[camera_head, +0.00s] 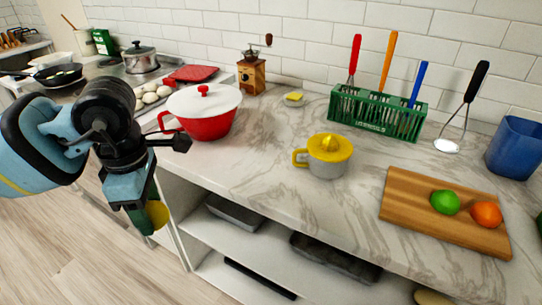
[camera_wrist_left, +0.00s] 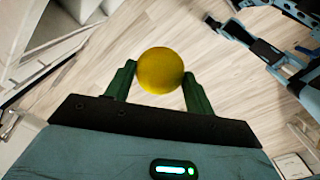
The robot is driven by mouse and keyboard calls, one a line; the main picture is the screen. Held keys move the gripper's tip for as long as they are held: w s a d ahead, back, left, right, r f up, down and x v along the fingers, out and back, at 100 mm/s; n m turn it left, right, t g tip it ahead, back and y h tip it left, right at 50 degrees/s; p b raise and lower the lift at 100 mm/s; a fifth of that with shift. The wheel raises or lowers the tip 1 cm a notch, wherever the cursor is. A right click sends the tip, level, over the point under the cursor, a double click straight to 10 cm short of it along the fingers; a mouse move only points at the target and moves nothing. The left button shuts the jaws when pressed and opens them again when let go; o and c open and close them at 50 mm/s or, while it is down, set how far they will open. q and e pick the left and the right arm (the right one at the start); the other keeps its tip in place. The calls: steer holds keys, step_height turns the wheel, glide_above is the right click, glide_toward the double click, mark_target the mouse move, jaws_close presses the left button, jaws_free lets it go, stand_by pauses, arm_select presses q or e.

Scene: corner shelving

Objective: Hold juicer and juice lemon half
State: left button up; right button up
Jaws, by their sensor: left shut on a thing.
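The juicer (camera_head: 326,168) stands upright on the marble counter, with a yellow reamer top, a pale grey cup and a yellow handle on its left. My left gripper (camera_head: 150,213) hangs in front of the counter's left part, well away from the juicer. It is shut on a round yellow lemon half (camera_head: 158,215), partly hidden by a green finger. In the left wrist view the lemon half (camera_wrist_left: 161,71) sits between the two green fingertips (camera_wrist_left: 157,82), above the wooden floor. Its cut face cannot be made out.
A cutting board (camera_head: 410,205) with a green fruit (camera_head: 445,202) and an orange one (camera_head: 486,214) lies right of the juicer. A red pot (camera_head: 208,126) stands left, a green utensil rack (camera_head: 375,120) behind. Counter around the juicer is clear. Open shelves (camera_head: 280,240) lie below.

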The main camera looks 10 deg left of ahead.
arm_select(q)
steer(key=shift+s+d+f+m, duration=0.1)
steer(key=shift+d+f+m, duration=0.25)
steer(key=shift+m, duration=0.35)
steer(key=s+d+f+m, duration=0.2)
steer(key=d+f+m, duration=0.1)
steer(key=m, duration=0.7)
steer(key=s+d+f+m, duration=0.1)
steer(key=d+f+m, duration=0.3)
steer(key=m, duration=0.7)
steer(key=shift+s+f, duration=0.4)
steer(key=shift+f, duration=0.2)
